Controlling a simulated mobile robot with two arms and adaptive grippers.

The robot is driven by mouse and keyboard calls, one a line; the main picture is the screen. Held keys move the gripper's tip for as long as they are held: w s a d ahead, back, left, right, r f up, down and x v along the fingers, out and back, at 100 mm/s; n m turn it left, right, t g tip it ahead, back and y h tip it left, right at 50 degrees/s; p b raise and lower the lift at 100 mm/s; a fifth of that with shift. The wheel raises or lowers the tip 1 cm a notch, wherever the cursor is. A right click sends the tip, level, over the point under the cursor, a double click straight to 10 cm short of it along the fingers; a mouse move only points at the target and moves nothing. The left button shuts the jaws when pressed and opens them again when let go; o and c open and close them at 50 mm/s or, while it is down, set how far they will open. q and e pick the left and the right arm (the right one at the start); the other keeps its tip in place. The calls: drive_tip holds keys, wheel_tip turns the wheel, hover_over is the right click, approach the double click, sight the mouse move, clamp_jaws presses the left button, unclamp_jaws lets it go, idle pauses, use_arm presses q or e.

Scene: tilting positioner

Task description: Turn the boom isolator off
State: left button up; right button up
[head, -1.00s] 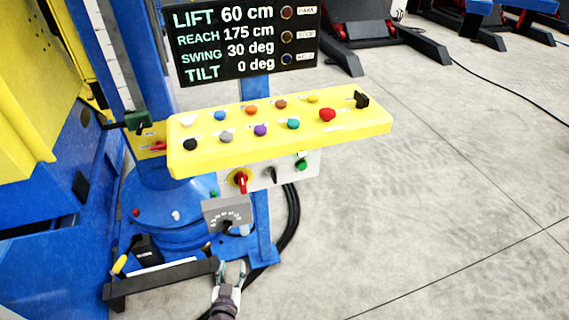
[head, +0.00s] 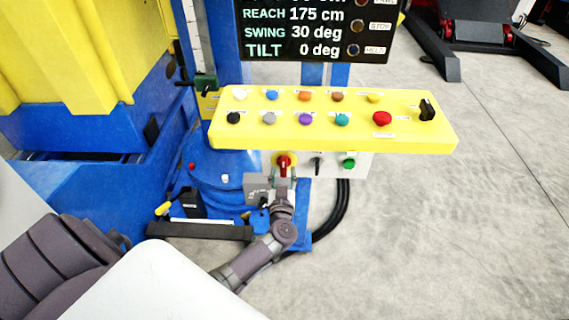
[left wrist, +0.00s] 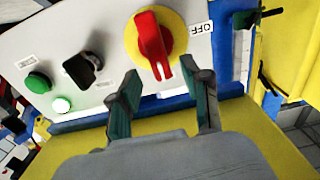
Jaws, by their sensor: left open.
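The boom isolator is a red handle on a yellow disc (head: 285,162), on the panel under the front edge of the yellow console. In the left wrist view the red handle (left wrist: 153,42) lies lengthwise toward my gripper, with an OFF label (left wrist: 201,29) beside the disc. My left gripper (head: 283,180) is open, just below the isolator in the head view. In the left wrist view its two fingers (left wrist: 163,82) stand apart, with the handle's near end close to the gap between their tips. Contact cannot be told. My right gripper is not in view.
The yellow console (head: 300,142) with several buttons overhangs the panel. A black selector (head: 317,163) and a green button (head: 349,162) are right of the isolator. A grey dial box (head: 257,187) is close on the left. Black cables (head: 338,212) hang below; clear floor lies right.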

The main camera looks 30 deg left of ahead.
sight(284, 166)
use_arm(q)
drive_tip(key=x, duration=0.5)
drive_tip(key=shift+b, duration=0.3)
drive_tip(key=shift+s, duration=0.1)
drive_tip(key=shift+d, duration=0.1)
clamp_jaws()
